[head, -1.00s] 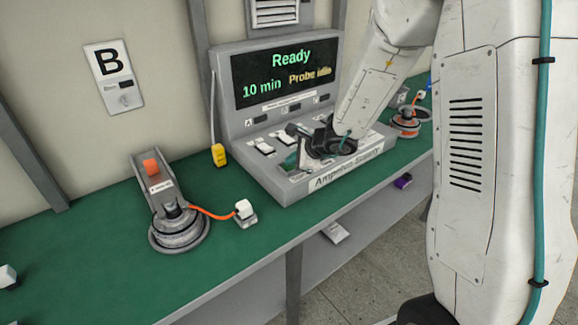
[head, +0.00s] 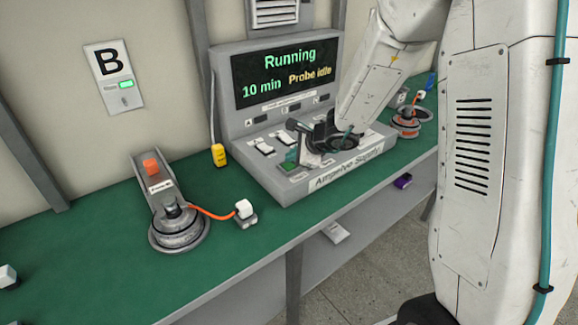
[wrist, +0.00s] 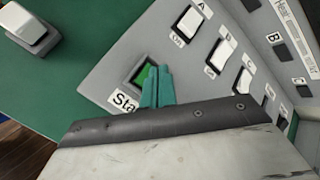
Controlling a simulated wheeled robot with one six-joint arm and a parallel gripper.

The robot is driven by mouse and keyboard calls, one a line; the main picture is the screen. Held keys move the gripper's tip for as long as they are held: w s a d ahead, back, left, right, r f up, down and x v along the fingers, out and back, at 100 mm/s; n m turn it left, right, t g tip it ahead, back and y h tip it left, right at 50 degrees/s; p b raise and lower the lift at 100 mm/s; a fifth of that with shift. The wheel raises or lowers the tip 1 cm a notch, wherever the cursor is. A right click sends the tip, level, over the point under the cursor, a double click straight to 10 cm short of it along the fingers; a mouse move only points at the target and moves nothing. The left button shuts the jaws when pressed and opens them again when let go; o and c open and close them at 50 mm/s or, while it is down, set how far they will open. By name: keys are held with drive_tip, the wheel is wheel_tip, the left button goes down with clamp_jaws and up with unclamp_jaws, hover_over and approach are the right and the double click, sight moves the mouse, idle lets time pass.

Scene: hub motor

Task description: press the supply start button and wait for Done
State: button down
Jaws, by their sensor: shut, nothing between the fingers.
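The grey supply unit (head: 222,134) stands on the green bench, and its screen (head: 287,72) reads "Running", "10 min" and "Probe idle". The green start button (wrist: 145,77) sits at the lower corner of the sloped panel, beside a label partly hidden that reads "Sta". My gripper (wrist: 158,72) is shut and empty, with its teal fingertips at the button's edge, covering part of it. I cannot tell whether they touch it. In the head view my gripper (head: 297,157) is over the front left of the panel, its tips near the green button (head: 289,166).
White switches A (wrist: 188,22), B (wrist: 221,54) and C (wrist: 243,80) sit near the button. A hub motor (head: 180,230) with an orange cable to a white-topped connector (head: 244,208) is on the left of the bench. A yellow probe (head: 218,155) hangs at the unit's left side. Wall box B (head: 114,76) shows a green light.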

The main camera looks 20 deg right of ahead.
sight(292, 167)
drive_tip(key=shift+r, duration=2.55)
drive_tip(key=shift+a, duration=0.1)
drive_tip(key=s+a+r+n+g+y, duration=0.1)
drive_tip(key=s+a+r+n+g, duration=0.15)
drive_tip(key=s+n, duration=0.55)
drive_tip(key=s+a+r+n+g+y, duration=0.1)
drive_tip(key=s+a+r+n+g, duration=0.25)
drive_tip(key=s, duration=0.65)
drive_tip(key=s+d+r+n+h, duration=0.3)
drive_tip(key=s+d+n, duration=0.1)
drive_tip(key=s, duration=0.5)
drive_tip(key=s+d+r+n+h, duration=0.3)
drive_tip(key=s+d+n, duration=0.1)
drive_tip(key=s, duration=0.6)
drive_tip(key=shift+d+r+n+g+h, duration=0.15)
drive_tip(key=shift+d+n+g+h, duration=0.15)
drive_tip(key=shift+n, duration=0.45)
